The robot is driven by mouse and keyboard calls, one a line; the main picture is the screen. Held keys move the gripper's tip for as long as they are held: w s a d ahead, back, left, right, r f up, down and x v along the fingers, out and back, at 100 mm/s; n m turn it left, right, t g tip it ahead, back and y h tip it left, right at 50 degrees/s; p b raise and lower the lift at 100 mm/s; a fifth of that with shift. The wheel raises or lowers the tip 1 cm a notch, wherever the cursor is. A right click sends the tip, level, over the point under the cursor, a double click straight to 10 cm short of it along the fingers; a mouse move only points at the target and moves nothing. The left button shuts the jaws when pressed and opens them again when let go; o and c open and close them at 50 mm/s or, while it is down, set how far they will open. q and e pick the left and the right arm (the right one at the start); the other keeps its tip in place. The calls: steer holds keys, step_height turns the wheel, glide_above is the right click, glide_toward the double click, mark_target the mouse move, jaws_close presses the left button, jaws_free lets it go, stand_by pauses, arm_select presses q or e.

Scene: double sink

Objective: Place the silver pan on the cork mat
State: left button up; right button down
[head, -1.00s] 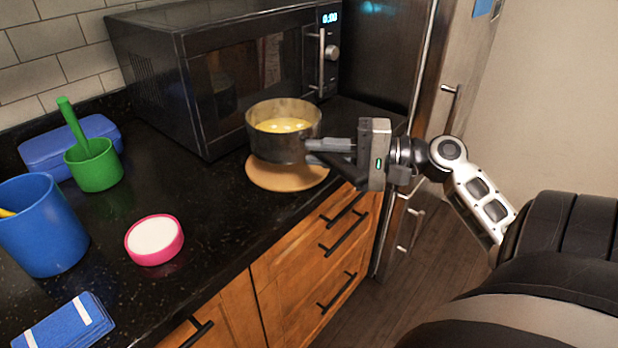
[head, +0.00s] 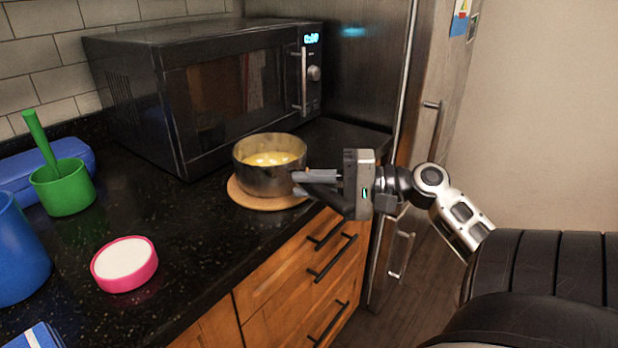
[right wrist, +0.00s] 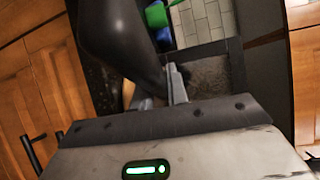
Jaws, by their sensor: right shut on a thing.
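The silver pan (head: 268,183), with yellow contents, is upright over the round cork mat (head: 238,196) on the dark counter. Its base is at or very near the mat; I cannot tell for sure that it touches. The mat shows as a tan rim at the pan's left and front; the rest is hidden under the pan. My right gripper (head: 306,183) comes in from the right and is shut on the pan at its right side, where the fingers hide the grip. In the right wrist view its fingers (right wrist: 160,98) show beside a dark, unclear shape. My left gripper is not in view.
A black microwave (head: 215,95) stands close behind the pan. A pink-rimmed white dish (head: 124,264), a green cup (head: 64,188) with a green handle sticking out, a blue case and a blue cup (head: 18,255) are to the left. Counter between dish and mat is clear.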

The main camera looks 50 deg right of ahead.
steer(key=c, duration=1.4)
jaws_free()
